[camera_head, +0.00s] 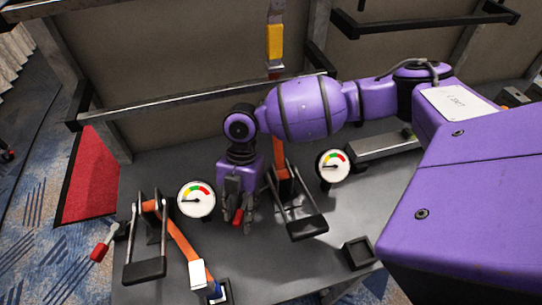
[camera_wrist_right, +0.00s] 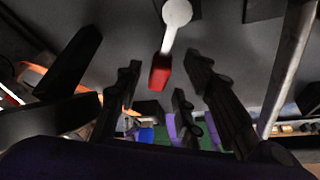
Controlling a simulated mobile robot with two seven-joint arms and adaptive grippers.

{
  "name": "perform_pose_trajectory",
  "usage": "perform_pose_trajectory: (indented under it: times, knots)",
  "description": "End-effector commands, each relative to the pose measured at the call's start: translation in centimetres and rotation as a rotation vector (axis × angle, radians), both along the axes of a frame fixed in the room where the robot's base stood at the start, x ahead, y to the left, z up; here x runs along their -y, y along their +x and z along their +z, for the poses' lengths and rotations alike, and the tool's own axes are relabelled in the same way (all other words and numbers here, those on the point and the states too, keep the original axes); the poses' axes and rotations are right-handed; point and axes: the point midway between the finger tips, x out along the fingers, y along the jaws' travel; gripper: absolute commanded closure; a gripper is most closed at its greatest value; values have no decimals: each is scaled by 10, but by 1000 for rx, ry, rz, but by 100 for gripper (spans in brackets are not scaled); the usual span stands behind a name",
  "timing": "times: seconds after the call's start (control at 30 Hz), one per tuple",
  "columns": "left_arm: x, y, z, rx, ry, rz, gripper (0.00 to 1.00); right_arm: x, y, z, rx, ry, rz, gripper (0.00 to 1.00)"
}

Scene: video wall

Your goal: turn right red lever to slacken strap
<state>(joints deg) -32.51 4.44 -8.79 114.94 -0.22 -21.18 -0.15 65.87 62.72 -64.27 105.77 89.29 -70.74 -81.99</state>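The right red lever (camera_head: 237,217) shows at the middle of the head view, below my right gripper (camera_head: 240,208), partly hidden by its fingers. In the right wrist view, its red handle (camera_wrist_right: 160,73) hangs from a pale rod with a round end, between the spread fingers of my right gripper (camera_wrist_right: 163,70). The fingers are open, with a gap visible on both sides of the handle. An orange strap (camera_head: 281,153) runs down to a ratchet buckle (camera_head: 305,226) just right of the gripper. My left gripper is not in view.
Two round gauges (camera_head: 197,199) (camera_head: 333,166) flank the gripper. A second red lever (camera_head: 98,251) and another ratchet buckle (camera_head: 145,268) with an orange strap (camera_head: 180,240) are at the left. A small black block (camera_head: 358,253) sits at the right. Metal rails (camera_head: 205,101) cross behind.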

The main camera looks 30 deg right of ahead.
Motion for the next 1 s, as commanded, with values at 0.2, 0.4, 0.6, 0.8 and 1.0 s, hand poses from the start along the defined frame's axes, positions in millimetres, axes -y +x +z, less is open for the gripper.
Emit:
perform_pose_trajectory:
  times: [0.2,0.4,0.6,0.8,1.0]
  knots:
    - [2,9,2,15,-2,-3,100,-1,1,-1,2,1,0,64]
    - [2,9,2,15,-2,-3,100,-1,1,-1,3,0,0,84]
    - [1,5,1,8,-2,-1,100,-1,1,0,3,0,0,100]
    - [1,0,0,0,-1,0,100,-1,1,0,4,0,1,100]
    - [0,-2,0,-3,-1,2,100,0,1,0,4,1,22,100]
